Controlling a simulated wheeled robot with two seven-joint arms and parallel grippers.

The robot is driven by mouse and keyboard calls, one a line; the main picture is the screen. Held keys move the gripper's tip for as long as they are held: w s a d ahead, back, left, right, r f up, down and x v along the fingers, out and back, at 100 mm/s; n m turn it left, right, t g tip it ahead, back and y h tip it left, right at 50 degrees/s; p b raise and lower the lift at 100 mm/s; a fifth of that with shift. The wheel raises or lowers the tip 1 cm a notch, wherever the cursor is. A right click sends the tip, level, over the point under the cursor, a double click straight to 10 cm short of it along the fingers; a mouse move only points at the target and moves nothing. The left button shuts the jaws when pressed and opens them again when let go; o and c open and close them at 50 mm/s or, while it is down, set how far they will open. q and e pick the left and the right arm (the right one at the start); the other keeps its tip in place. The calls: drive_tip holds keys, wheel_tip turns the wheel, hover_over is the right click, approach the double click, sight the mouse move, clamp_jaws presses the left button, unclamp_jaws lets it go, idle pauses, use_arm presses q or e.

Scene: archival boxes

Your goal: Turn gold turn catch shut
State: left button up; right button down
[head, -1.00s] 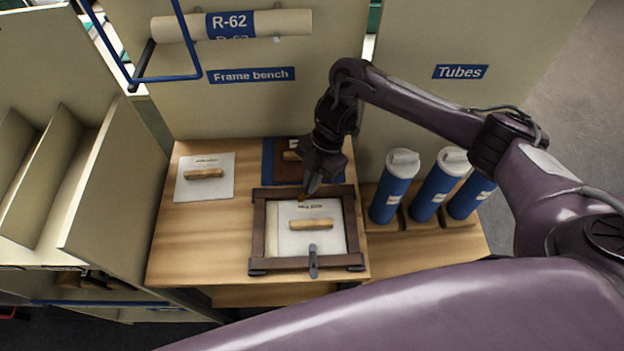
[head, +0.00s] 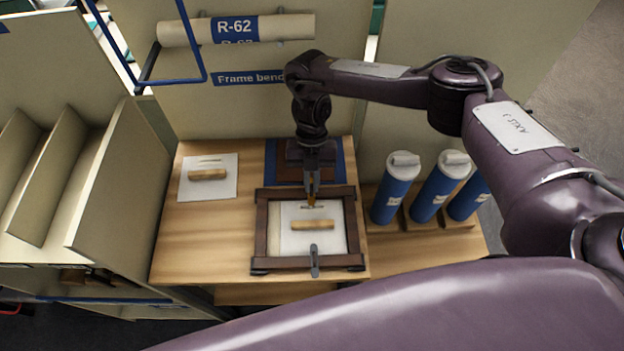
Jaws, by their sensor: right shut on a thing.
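A dark wooden frame (head: 261,232) lies flat on the bench, with a pale sheet (head: 325,243) and a small wooden block (head: 312,225) inside it. My right gripper (head: 311,196) reaches down from above to the middle of the frame's far rail. It is shut on a small gold piece (head: 311,202), which appears to be the gold turn catch; the fingers hide most of it, so its angle cannot be told. A grey catch (head: 314,262) sits across the near rail, pointing toward the front. My left gripper is not in view.
Several blue tubes (head: 396,190) stand in a wooden holder to the right. A white sheet with a wooden block (head: 207,176) lies to the left. A blue-edged dark board (head: 284,172) lies behind the frame. A shelf unit (head: 120,180) stands at the left.

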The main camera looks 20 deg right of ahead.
drive_tip(key=shift+n, duration=0.3)
idle(0.4)
drive_tip(key=c, duration=1.6)
unclamp_jaws()
drive_tip(key=shift+o, duration=0.2)
